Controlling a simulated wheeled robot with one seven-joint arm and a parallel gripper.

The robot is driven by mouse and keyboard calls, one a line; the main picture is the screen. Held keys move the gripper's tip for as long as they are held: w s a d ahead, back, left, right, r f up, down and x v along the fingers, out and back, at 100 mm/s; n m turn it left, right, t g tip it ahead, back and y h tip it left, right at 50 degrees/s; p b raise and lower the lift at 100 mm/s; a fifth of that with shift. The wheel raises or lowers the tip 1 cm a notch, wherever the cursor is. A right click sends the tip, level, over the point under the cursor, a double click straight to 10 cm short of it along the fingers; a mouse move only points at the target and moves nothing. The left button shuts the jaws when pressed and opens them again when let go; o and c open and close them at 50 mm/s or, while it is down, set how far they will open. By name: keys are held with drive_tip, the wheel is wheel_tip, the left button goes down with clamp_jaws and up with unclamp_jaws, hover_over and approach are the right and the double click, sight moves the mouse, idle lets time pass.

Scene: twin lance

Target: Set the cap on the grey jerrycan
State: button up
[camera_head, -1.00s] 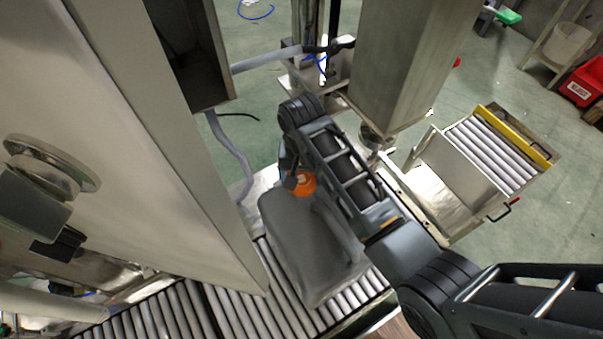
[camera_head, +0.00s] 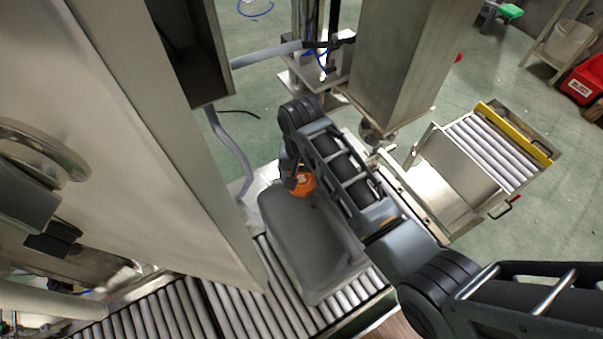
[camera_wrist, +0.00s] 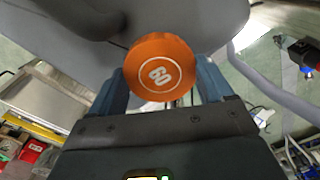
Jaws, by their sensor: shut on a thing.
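The orange cap (camera_wrist: 160,66), marked with a white 60, is between the two fingers of my gripper (camera_wrist: 162,84) in the wrist view. My gripper is shut on it. In the head view the cap (camera_head: 303,184) shows at the far end of the grey jerrycan (camera_head: 306,240), over its upper corner. The jerrycan stands on a roller conveyor and also fills the top of the wrist view (camera_wrist: 200,22). The can's opening is hidden, so I cannot tell whether the cap touches it or is just above it.
The roller conveyor (camera_head: 185,315) runs along the bottom. A tall metal panel (camera_head: 150,150) stands close at the left. A square steel column (camera_head: 395,60) rises behind my arm. A short roller section (camera_head: 490,155) with a yellow bar lies at the right.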

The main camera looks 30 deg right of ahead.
drive_tip(key=shift+f, duration=0.1)
drive_tip(key=o, duration=0.9)
wheel_tip(320, 180, up, 8)
drive_tip(key=shift+f, duration=0.1)
